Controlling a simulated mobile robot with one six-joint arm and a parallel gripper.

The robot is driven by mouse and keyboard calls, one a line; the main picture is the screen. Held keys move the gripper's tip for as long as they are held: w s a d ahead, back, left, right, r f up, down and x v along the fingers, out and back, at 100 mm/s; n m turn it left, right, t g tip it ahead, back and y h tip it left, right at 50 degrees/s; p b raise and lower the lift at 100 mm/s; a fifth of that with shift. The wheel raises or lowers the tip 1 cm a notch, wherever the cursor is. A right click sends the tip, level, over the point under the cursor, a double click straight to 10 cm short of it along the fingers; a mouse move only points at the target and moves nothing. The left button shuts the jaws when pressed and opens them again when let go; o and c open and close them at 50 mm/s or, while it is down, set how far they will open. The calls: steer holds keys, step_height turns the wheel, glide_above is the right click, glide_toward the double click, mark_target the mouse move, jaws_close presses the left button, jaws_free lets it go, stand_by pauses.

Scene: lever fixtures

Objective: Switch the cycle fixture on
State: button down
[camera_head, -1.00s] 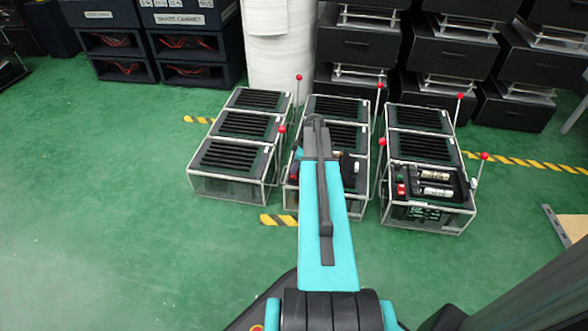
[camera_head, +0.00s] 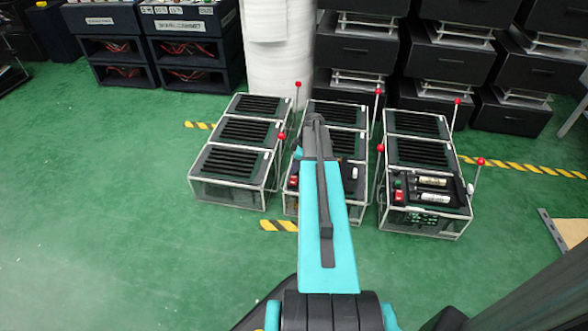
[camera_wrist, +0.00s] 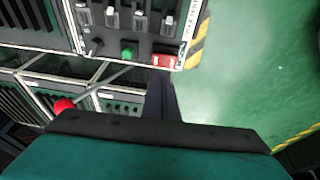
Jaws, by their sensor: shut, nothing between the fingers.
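Three long fixtures with clear-sided frames and slatted black tops stand on the floor: a left one (camera_head: 230,160), a middle one (camera_head: 325,112) and a right one (camera_head: 418,152). Thin levers with red balls stand beside them, such as one at the right fixture (camera_head: 480,161). No label reading "cycle" is legible. My gripper (camera_wrist: 162,88) is shut and empty in the wrist view, close to a panel with a red rocker switch (camera_wrist: 164,60), a green button (camera_wrist: 128,51) and a black toggle (camera_wrist: 95,46). Contact cannot be told. My arm hides the gripper in the head view.
A lever's red ball (camera_wrist: 63,105) is left of my gripper in the wrist view. A white column (camera_head: 279,50) and stacked black units (camera_head: 450,50) stand behind. Dark cabinets (camera_head: 190,45) are at the back left. Green floor is open at the left.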

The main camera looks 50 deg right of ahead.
steer(key=p+v, duration=0.3)
steer(key=v, duration=0.7)
steer(key=shift+d+b, duration=0.15)
steer(key=shift+b, duration=0.25)
steer(key=shift+d+b, duration=0.45)
steer(key=shift+b, duration=0.45)
steer(key=shift+r, duration=0.1)
steer(key=b, duration=0.5)
glide_above(294, 177)
steer(key=s, duration=0.1)
steer(key=f, duration=1.1)
steer(key=shift+s+d+f, duration=0.1)
steer(key=shift+d+f, duration=0.1)
steer(key=shift+f, duration=0.1)
steer(key=shift+f+b, duration=0.5)
steer(key=shift+f, duration=0.55)
